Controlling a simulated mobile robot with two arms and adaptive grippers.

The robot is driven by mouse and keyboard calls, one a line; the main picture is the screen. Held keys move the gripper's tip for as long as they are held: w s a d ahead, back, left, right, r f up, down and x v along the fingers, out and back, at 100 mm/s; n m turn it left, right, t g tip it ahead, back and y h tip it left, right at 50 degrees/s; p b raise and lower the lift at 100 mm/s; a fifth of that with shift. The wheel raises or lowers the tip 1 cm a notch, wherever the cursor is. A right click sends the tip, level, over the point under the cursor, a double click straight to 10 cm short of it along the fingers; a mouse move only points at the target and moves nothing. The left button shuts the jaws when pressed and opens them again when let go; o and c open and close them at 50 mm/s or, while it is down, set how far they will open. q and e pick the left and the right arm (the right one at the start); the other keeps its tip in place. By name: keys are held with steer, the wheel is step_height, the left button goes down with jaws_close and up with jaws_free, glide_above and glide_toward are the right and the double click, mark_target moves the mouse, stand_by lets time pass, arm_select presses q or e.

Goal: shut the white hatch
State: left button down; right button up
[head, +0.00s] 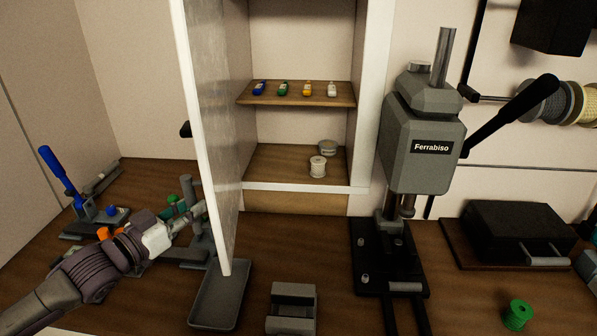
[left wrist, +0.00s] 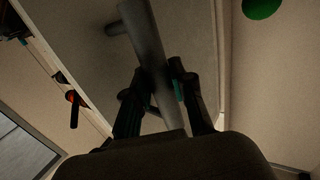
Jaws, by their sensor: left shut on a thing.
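The white hatch (head: 212,140) stands wide open on the cabinet. It juts toward me, nearly edge-on in the head view, its inner face turned right. My left gripper (head: 192,212) is at the hatch's left, outer side, low near its free edge. In the left wrist view my left gripper (left wrist: 160,92) is shut on a grey bar handle (left wrist: 143,35), which stands off a flat panel (left wrist: 185,30) on a short post. The panel looks like the hatch's outer face. In the head view the grip is partly hidden among grey parts. My right gripper is not in view.
The cabinet's shelf (head: 295,94) holds several small coloured bottles; spools (head: 317,167) sit below. A grey tray (head: 218,300) lies under the hatch's front edge, with a grey block (head: 292,309) beside it. A Ferrabiso press (head: 425,145) stands to the right. A blue-handled tool (head: 62,175) is at left.

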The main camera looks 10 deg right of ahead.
mark_target(223, 207)
arm_select(q)
steer(key=d, duration=0.2)
steer(key=s+d, duration=0.1)
steer(key=d, duration=0.3)
steer(key=shift+s+d, duration=0.25)
steer(key=shift+d, duration=0.45)
steer(key=shift+d, duration=0.3)
steer(key=d, duration=0.7)
steer(key=shift+w+d, duration=0.15)
